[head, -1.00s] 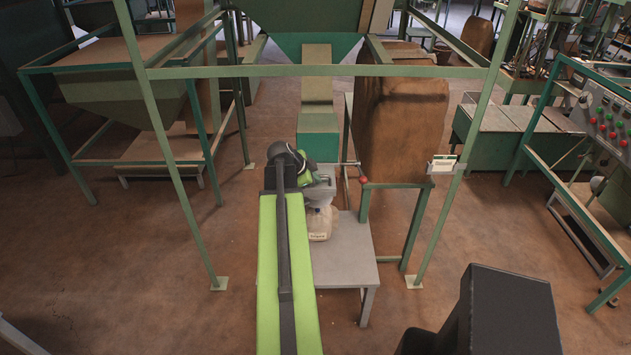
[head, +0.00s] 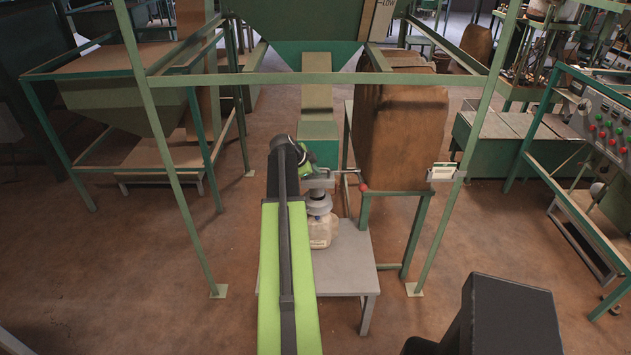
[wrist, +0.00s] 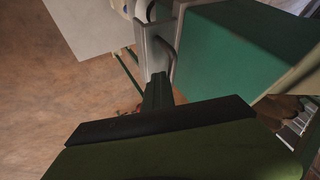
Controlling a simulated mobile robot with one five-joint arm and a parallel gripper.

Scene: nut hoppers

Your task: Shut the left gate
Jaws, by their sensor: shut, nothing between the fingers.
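A green chute box (head: 319,150) under the central hopper has a grey gate part (head: 321,183) at its front, with a thin rod ending in a red knob (head: 363,187) to its right. I cannot tell how far the gate is open. My gripper (head: 312,172) is shut and empty at the front of this box, close to the grey part; contact is unclear. In the wrist view my gripper (wrist: 157,92) points at a grey upright plate (wrist: 153,52) with a curved dark bar (wrist: 171,42), beside the green box (wrist: 240,50).
A pale jar (head: 319,227) with a grey neck stands below the gate on a grey table (head: 346,265). Green frame posts (head: 180,170) stand left and right, with a crossbar above. A brown sack-like block (head: 400,135) is at right. Open floor lies at left.

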